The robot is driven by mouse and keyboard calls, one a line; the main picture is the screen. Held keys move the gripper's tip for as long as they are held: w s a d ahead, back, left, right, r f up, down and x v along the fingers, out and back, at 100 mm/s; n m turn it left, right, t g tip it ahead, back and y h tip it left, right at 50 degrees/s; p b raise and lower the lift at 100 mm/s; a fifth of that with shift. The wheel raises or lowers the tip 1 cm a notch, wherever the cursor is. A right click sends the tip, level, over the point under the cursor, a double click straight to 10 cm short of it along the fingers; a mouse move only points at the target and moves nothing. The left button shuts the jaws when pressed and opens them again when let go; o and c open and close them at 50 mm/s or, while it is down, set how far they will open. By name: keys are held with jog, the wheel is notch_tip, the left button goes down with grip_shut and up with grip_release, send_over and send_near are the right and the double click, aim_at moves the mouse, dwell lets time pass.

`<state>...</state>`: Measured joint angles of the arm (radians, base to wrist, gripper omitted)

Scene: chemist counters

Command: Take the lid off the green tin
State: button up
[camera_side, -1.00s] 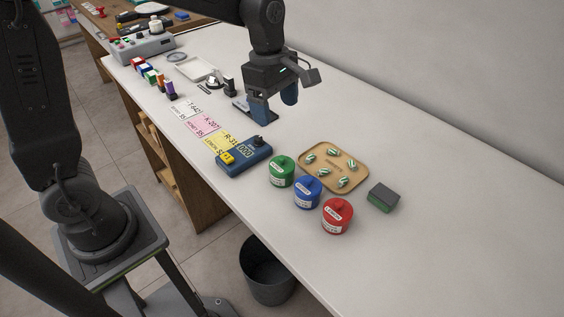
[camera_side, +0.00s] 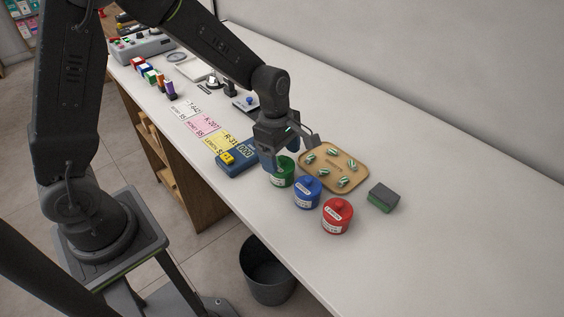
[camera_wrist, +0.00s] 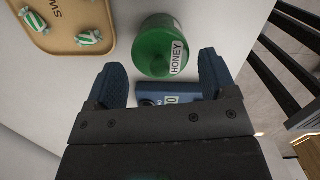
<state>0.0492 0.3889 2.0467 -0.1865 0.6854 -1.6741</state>
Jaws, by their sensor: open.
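The green tin (camera_side: 282,177) stands on the counter, left of a blue tin (camera_side: 307,193) and a red tin (camera_side: 337,216). In the wrist view the green tin (camera_wrist: 158,48) shows its lid with a knob on top and a label reading HONEY. My gripper (camera_side: 276,163) is just above and behind the green tin in the side view, partly hiding its top. In the wrist view its two blue fingers (camera_wrist: 163,80) are apart and empty, with the tin ahead of and between them. The lid is on the tin.
A tan tray (camera_side: 333,168) with several striped sweets lies close behind the tins. A blue device (camera_side: 240,160) with a yellow part is left of the green tin. A green-grey sponge (camera_side: 383,198) lies at the right. The counter's right end is clear.

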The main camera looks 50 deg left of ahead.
jog(key=shift+f, duration=0.4)
